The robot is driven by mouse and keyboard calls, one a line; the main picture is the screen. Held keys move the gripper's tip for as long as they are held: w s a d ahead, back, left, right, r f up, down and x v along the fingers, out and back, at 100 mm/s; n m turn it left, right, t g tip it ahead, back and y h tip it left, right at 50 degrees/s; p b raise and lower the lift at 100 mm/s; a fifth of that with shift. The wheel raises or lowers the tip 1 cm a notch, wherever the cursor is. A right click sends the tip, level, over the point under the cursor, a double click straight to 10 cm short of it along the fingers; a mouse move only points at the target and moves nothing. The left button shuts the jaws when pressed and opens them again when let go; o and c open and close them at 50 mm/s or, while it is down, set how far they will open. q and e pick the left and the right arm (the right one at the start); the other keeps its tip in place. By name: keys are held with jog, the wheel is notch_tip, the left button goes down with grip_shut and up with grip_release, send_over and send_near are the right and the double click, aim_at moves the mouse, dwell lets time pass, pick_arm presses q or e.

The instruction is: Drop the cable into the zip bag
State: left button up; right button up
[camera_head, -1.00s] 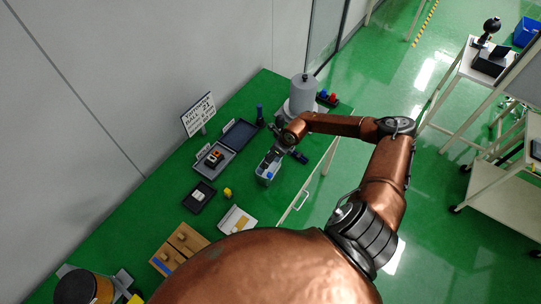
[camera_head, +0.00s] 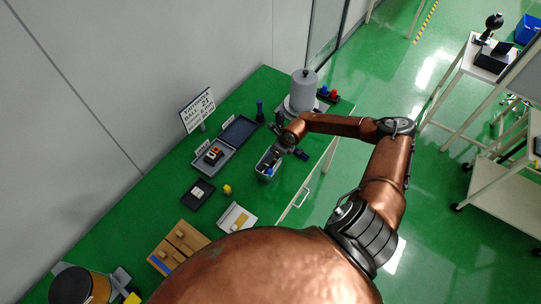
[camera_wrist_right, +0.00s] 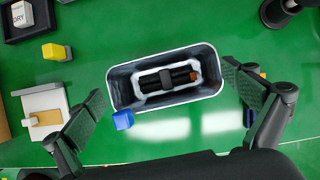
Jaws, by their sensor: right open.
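The zip bag (camera_head: 262,172) is an open, white-rimmed container with dark inner walls on the green table. In the right wrist view the bag (camera_wrist_right: 118,88) lies across the middle, a blue piece (camera_wrist_right: 122,120) at its near left corner. The cable (camera_wrist_right: 182,77), a black bundle with a grey band and an orange-brown end, lies inside it on the pale bottom. My right gripper (camera_wrist_right: 165,86) is open and empty; its fingers stand apart on either side of the bag's near part. In the head view my right gripper (camera_head: 287,143) is small and partly hidden. My left gripper is not seen.
A yellow block (camera_head: 228,190), a black tray (camera_head: 190,205) and a white holder (camera_head: 228,228) stand left of the bag. A hinged case (camera_head: 225,165) lies behind it, and a grey domed vessel (camera_head: 303,88) stands beyond. Wooden drawers (camera_head: 192,237) stand nearer.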

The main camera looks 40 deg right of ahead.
jog(key=v, duration=1.2)
jog(key=shift+w, duration=0.1)
